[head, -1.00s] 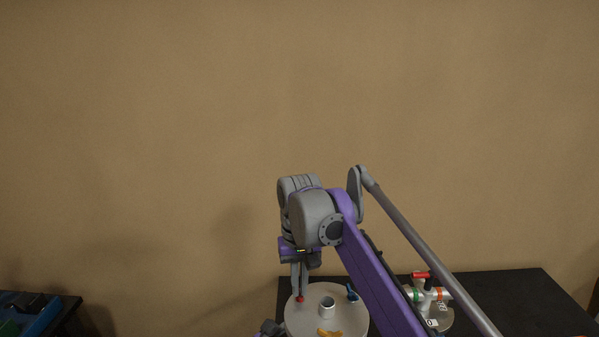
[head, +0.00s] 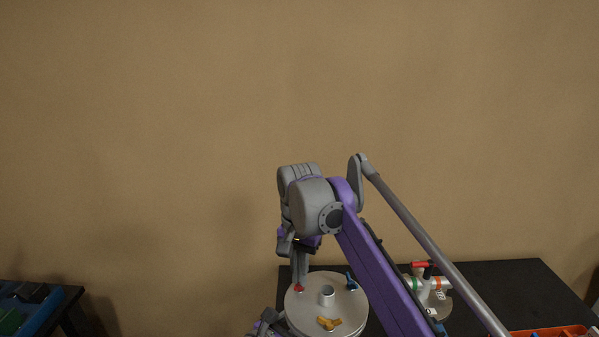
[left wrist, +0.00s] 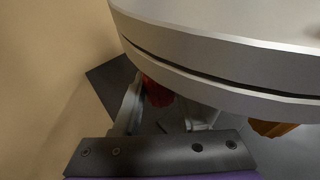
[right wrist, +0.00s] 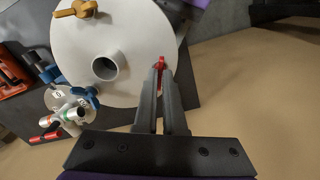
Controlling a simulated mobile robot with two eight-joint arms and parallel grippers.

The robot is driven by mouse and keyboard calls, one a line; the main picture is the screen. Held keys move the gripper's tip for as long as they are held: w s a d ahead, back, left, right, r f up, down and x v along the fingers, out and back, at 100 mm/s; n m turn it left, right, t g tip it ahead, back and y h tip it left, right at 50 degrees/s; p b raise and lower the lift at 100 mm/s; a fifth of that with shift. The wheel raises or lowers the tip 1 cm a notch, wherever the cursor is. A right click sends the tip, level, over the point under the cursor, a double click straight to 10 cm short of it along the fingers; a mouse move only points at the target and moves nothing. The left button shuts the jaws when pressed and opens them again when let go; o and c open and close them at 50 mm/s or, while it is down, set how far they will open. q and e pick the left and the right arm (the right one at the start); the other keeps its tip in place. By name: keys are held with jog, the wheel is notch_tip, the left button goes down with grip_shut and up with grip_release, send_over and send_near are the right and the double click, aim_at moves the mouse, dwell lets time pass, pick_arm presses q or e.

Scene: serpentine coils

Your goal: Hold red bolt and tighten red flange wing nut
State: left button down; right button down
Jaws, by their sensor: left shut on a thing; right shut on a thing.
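The red flange wing nut (right wrist: 161,64) sits at the edge of the round grey flange (right wrist: 120,80). My right gripper (right wrist: 162,72) is shut on it from above; in the head view the red nut (head: 299,287) shows just under the right fingertips (head: 300,280). The red bolt (left wrist: 157,93) shows below the flange rim (left wrist: 220,80) in the left wrist view. My left gripper (left wrist: 165,112) is shut on the bolt from below, its fingers partly in shadow. In the head view the left gripper is low beside the flange and mostly hidden.
The flange carries a yellow wing nut (head: 328,323), a blue wing nut (head: 351,282) and a central pipe stub (head: 327,295). A valve assembly with a red handle (head: 422,264) stands on the black table (head: 490,285). An orange bin (head: 548,332) is at the front right.

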jog(key=c, duration=1)
grip_release()
jog(key=shift+c, duration=0.2)
jog(key=shift+r, duration=2.25)
pick_arm(q)
jog(key=shift+c, duration=1.9)
grip_release()
